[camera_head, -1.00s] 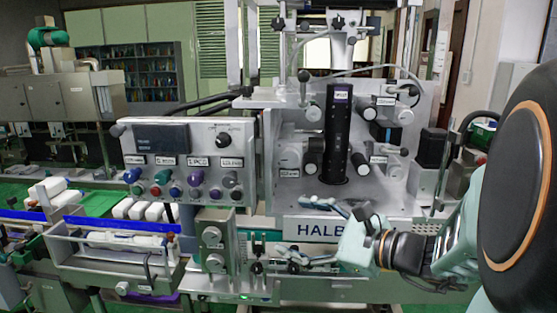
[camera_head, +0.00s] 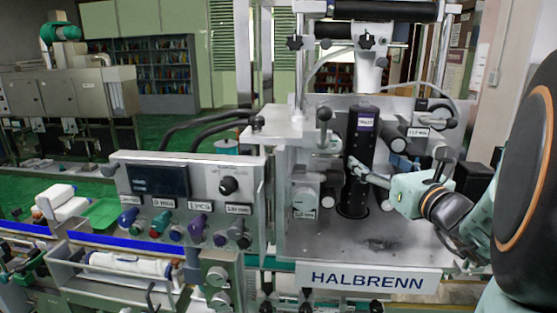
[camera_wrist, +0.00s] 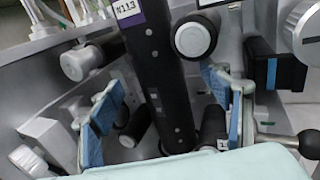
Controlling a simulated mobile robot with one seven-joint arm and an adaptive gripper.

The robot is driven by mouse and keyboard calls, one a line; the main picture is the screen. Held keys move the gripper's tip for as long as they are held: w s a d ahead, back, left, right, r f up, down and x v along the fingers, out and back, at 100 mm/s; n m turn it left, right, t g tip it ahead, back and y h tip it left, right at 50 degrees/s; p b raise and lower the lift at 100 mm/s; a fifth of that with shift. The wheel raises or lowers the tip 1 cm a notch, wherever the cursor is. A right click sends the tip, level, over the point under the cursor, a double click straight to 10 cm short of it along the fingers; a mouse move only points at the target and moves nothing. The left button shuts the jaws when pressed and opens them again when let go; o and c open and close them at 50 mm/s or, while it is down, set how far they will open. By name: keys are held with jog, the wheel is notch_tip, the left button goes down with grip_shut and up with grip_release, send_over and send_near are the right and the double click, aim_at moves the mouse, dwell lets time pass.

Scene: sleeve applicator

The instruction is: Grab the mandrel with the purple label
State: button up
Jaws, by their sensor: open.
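The mandrel (camera_head: 361,143) is a tall black upright cylinder on the grey machine plate, with a purple-and-white label (camera_head: 366,122) near its top. In the wrist view the mandrel (camera_wrist: 158,70) stands between the two blue-padded fingers of my gripper (camera_wrist: 163,85). The fingers are open, with gaps visible on both sides of it. In the head view my gripper (camera_head: 368,170) comes in from the right at the mandrel's middle height, below the label. The head view does not show clearly how far around it the fingers reach.
Round knobs and posts (camera_wrist: 195,38) project from the machine panel close behind and beside the mandrel. A lever with a black ball end (camera_wrist: 308,144) is close to my right finger. A control panel (camera_head: 190,205) stands to the left. The plate in front is mostly clear.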

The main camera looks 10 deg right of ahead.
aim_at(360, 151)
jog(key=shift+w+a+r+b, duration=0.15)
jog(key=shift+w+b, duration=0.1)
jog(key=shift+w, duration=0.85)
jog(key=shift+w+a+f+b, duration=0.1)
jog(key=shift+w+a+b, duration=0.15)
jog(key=shift+w, duration=0.9)
jog(key=shift+w+a+r+b, duration=0.1)
jog(key=shift+w+b, duration=0.2)
jog(key=shift+w, duration=0.8)
jog(key=c, duration=1.8)
jog(key=shift+c, duration=0.4)
